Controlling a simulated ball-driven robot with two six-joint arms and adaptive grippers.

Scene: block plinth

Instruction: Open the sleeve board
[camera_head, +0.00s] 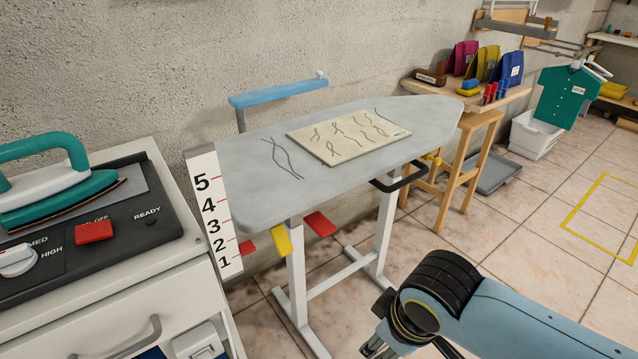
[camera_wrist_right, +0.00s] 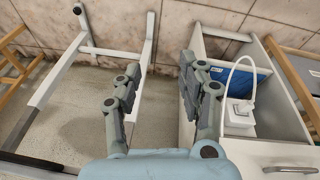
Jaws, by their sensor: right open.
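The sleeve board, a narrow light-blue padded board (camera_head: 278,93), lies along the wall behind the grey ironing board (camera_head: 245,165). It sits on a short grey post at its left end, with a small pale knob at its right end. I cannot tell how it is hinged. My right gripper (camera_head: 398,350) is in front of the ironing board, low and partly cut off by the bottom edge of the head view. In the right wrist view its two fingers (camera_wrist_right: 159,72) are apart with nothing between them. My left gripper is not in view.
A patterned sheet (camera_head: 348,136) lies on the ironing board. White legs (camera_head: 297,270), a black handle (camera_head: 399,180) and red and yellow tabs are beneath. An iron (camera_head: 60,185) stands on a white cabinet (camera_head: 150,290) at left. A wooden stand (camera_head: 470,165) is at right.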

